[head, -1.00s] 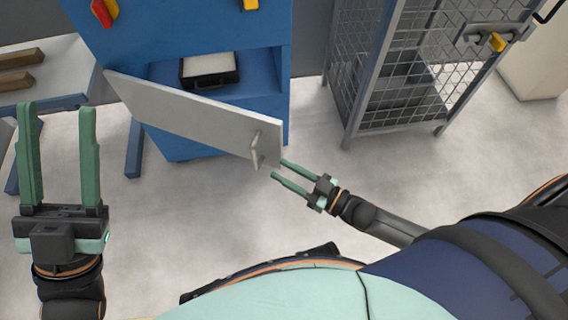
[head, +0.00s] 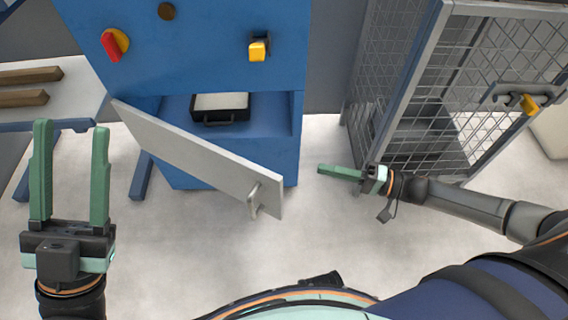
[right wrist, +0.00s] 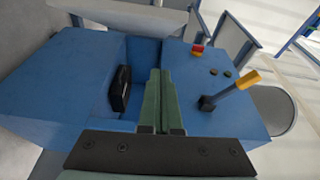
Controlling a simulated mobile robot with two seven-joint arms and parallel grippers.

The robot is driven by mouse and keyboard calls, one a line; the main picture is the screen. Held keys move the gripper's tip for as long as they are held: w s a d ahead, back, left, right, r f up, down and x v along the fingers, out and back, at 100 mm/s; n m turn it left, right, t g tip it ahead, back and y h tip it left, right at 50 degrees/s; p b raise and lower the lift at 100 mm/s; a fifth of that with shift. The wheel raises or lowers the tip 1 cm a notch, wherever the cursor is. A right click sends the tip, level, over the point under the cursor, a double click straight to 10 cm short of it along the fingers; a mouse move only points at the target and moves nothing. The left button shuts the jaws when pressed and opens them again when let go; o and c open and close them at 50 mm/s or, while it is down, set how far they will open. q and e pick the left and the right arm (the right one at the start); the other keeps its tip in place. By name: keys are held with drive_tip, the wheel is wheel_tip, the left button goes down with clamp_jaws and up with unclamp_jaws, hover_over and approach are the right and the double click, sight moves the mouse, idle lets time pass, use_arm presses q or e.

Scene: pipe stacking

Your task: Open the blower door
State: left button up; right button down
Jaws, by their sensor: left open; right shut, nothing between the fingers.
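The blower door (head: 195,155) is a light grey panel on the front of the blue blower cabinet (head: 190,45). It stands swung open, hinged at the left, and its handle (head: 254,199) is near the free right end. My right gripper (head: 322,169) is shut and empty, to the right of the door and apart from it. Its closed green fingers (right wrist: 158,100) also show in the right wrist view, in front of the blue cabinet (right wrist: 75,75). My left gripper (head: 72,132) is open and empty at the left, away from the door.
A black case (head: 220,108) sits in the cabinet's opening. A red knob (head: 112,45) and a yellow knob (head: 258,50) are on the cabinet front. A mesh cage (head: 440,95) stands at right, near my right arm. A table (head: 60,105) with wooden bars is at left.

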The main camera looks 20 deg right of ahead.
drive_tip(key=w+a+b, duration=0.2)
drive_tip(key=a, duration=0.9)
drive_tip(key=shift+w+b, duration=0.3)
drive_tip(key=shift+b, duration=0.05)
drive_tip(key=shift+r, duration=0.1)
